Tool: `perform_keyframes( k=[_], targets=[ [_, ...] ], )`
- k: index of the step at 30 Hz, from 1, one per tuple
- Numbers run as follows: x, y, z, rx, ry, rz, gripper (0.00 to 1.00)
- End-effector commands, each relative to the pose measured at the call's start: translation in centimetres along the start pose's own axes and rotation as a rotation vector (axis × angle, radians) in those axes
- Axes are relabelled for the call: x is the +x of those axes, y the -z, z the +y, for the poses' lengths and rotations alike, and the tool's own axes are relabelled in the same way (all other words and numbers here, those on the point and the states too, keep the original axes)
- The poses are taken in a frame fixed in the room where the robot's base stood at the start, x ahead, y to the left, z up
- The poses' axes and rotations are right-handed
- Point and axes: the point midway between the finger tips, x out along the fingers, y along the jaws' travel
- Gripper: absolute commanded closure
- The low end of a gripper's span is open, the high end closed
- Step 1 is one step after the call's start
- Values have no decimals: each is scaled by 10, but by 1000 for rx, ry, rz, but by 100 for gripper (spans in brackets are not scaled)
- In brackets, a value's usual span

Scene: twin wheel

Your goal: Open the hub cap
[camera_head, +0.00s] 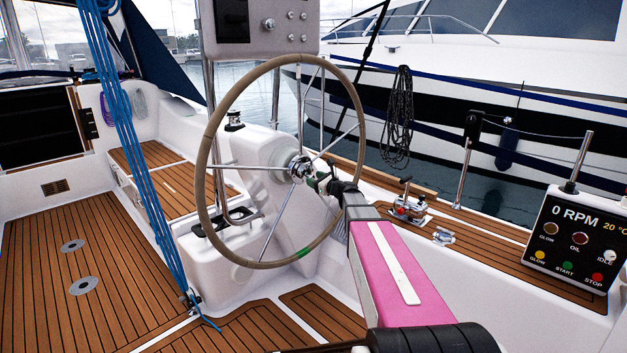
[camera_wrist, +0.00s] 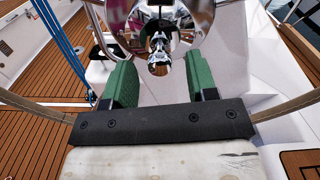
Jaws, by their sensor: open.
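The chrome hub cap (camera_head: 299,167) sits at the centre of the steering wheel (camera_head: 205,150), where the metal spokes meet. In the wrist view the shiny hub (camera_wrist: 185,22) is at the top centre, with a small chrome knob (camera_wrist: 158,62) sticking out towards me. My gripper (camera_head: 320,178) is just right of the hub in the head view. In the wrist view its two green fingers (camera_wrist: 160,62) are apart, one on each side of the knob, with a visible gap to it. The gripper is open and holds nothing.
The wheel's rim and spokes surround the hub close to my gripper. A white pedestal (camera_head: 240,222) stands behind it. Blue ropes (camera_head: 125,130) hang at left. A control panel (camera_head: 575,235) is at right. Wooden deck (camera_head: 60,285) lies clear at lower left.

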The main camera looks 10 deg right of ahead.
Motion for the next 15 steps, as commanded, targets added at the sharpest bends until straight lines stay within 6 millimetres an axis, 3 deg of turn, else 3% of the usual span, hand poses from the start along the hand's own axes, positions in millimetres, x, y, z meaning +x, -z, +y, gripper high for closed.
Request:
perform_keyframes(
  k=[4, 14, 15],
  targets=[
    [11, 0, -1, 0, 1, 0, 47],
    [13, 0, 0, 0, 1, 0, 47],
    [13, 0, 0, 0, 1, 0, 60]
  ],
)
